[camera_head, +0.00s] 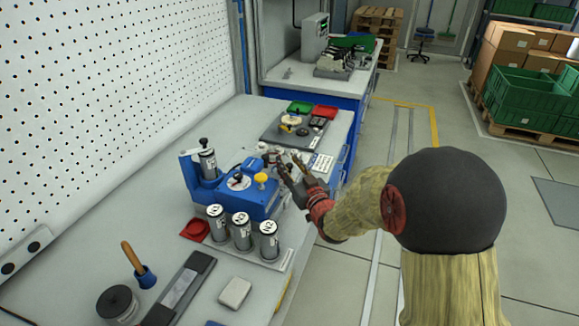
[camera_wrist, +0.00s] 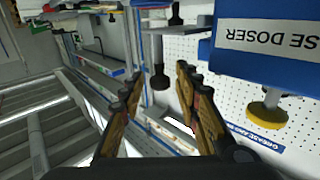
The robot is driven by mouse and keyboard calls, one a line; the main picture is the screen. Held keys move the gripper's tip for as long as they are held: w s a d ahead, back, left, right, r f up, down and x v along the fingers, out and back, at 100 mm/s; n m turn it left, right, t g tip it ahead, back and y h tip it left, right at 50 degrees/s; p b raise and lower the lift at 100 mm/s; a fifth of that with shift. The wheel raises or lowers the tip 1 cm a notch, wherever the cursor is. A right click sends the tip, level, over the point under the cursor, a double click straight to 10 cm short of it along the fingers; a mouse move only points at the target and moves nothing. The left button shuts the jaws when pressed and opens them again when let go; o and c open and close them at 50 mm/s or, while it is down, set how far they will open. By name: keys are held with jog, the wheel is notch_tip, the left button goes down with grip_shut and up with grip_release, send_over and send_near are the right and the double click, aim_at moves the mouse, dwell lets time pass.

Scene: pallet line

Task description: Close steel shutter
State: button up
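A blue grease doser (camera_head: 262,205) stands on the bench, with a yellow knob (camera_head: 261,178) and a round pale dial (camera_head: 238,182) on top. A steel-and-black canister (camera_head: 207,163) stands in its back-left holder. In the wrist view the blue box (camera_wrist: 262,45) appears upside down at the upper right, lettered "SE DOSER". I cannot single out a steel shutter with certainty. My gripper (camera_head: 290,165) is at the doser's right end, its brown fingers apart. The wrist view shows my gripper (camera_wrist: 160,88) with nothing between its tips; a dark knobbed rod (camera_wrist: 158,78) appears beyond them.
Three labelled canisters (camera_head: 242,230) stand in front of the doser. A dark tray with parts (camera_head: 277,128) is behind. A perforated wall (camera_head: 130,90) borders the left.

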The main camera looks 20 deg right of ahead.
jog(key=shift+c, duration=1.4)
grip_shut()
